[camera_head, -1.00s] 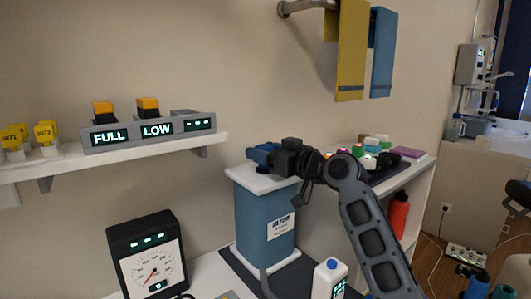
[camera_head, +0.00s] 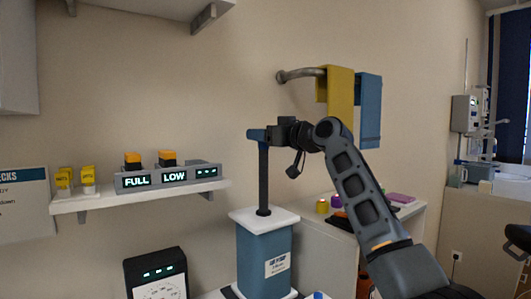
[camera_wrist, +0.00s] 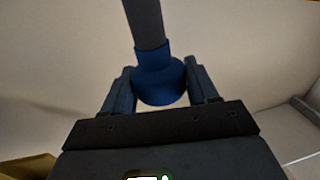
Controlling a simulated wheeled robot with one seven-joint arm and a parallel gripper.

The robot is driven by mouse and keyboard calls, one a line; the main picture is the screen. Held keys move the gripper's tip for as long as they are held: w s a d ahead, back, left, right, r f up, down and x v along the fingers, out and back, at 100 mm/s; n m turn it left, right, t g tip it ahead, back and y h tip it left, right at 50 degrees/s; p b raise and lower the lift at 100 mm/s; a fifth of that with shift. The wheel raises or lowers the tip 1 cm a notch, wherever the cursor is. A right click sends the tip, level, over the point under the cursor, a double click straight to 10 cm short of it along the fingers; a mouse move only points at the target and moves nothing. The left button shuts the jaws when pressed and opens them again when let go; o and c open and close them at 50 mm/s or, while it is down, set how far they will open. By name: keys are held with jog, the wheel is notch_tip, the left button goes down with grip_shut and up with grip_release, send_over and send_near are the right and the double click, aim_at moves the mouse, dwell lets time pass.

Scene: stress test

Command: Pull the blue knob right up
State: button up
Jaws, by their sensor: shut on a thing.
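The blue knob (camera_head: 257,134) sits on top of a dark upright rod (camera_head: 263,182) in the head view. The rod stands well out of the white top of a blue box (camera_head: 264,256). My gripper (camera_head: 272,133) is at the knob from the right and partly covers it. In the wrist view the knob (camera_wrist: 160,78) lies between the two fingers of my gripper (camera_wrist: 162,90), with the rod (camera_wrist: 145,22) running from it to the top edge. The gripper is shut on the knob.
A wall shelf (camera_head: 140,197) at left holds a panel (camera_head: 172,178) reading FULL and LOW. A black gauge (camera_head: 157,274) stands below the shelf.

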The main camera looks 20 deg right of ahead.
jog(key=shift+r, duration=1.65)
jog(key=o, duration=1.4)
jog(key=shift+f, duration=0.2)
jog(key=shift+s+d+f, duration=0.1)
jog(key=shift+s, duration=0.05)
jog(key=b+v, duration=0.1)
jog(key=v, duration=0.6)
jog(key=shift+s+b, duration=0.25)
jog(key=shift+b, duration=0.05)
jog(key=shift+d, duration=0.1)
